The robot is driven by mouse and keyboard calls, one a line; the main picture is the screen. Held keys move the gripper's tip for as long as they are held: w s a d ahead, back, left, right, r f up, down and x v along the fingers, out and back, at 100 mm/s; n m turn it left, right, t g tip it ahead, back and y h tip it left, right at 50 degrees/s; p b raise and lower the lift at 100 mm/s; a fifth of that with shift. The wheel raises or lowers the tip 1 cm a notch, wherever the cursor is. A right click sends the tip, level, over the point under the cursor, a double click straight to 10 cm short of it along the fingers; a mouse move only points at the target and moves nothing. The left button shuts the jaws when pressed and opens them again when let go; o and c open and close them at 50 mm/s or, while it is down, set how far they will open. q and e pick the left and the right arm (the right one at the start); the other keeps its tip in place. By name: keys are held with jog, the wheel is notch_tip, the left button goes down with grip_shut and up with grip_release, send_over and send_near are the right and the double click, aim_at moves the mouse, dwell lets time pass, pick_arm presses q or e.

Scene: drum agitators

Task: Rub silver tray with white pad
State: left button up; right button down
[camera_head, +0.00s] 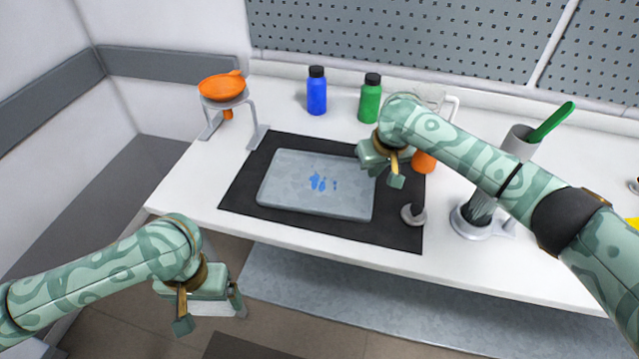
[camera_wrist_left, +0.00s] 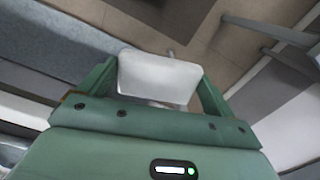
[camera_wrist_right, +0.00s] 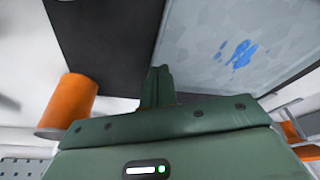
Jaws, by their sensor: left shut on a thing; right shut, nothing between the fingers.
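The silver tray (camera_head: 275,193) lies flat on a black mat (camera_head: 390,233) on the white table, with blue stains (camera_head: 321,183) near its middle. The tray and its stains also show in the right wrist view (camera_wrist_right: 205,50). My left gripper (camera_head: 212,308) is shut on the white pad (camera_wrist_left: 158,78), in front of and below the table's front edge, apart from the tray. The pad is held between both fingers in the left wrist view. My right gripper (camera_head: 396,172) is shut and empty, above the right end of the tray.
A blue bottle (camera_head: 317,92) and a green bottle (camera_head: 370,98) stand behind the mat. An orange funnel on a stand (camera_head: 222,88) is at the back left. An orange cylinder (camera_wrist_right: 68,104) is beside my right gripper. A grey holder with a green-handled tool (camera_head: 548,122) stands right.

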pick_arm(q)
jog(key=shift+f, duration=0.15)
pick_arm(e)
jog(key=shift+f, duration=0.5)
pick_arm(q)
notch_tip(320, 180, up, 9)
jog(key=p, duration=0.7)
jog(key=shift+p, duration=0.3)
pick_arm(e)
notch_tip(320, 180, up, 6)
pick_arm(q)
jog(key=shift+f, duration=0.1)
